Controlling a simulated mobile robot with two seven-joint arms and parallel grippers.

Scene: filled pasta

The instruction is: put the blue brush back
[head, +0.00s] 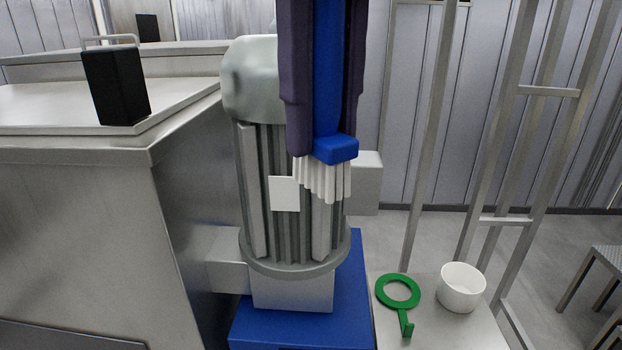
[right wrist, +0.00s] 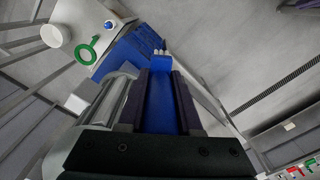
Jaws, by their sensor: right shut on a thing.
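The blue brush (head: 335,149) has a blue handle and head with white bristles pointing down. My right gripper (head: 325,115) comes in from the top with its dark fingers shut on the handle. The brush hangs upright in front of the grey ribbed motor housing (head: 249,190) in the head view; I cannot tell whether the bristles touch it. In the right wrist view the blue handle (right wrist: 162,100) lies between the two fingers of my right gripper (right wrist: 162,78), with a bit of bristle beyond. My left gripper is not in view.
A green ring with a handle (head: 398,291) and a white bowl (head: 461,288) are on a pale surface at the lower right. A blue base (head: 300,325) stands under the housing. A black box (head: 116,85) stands on the steel machine at left. Metal posts (head: 430,130) rise at right.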

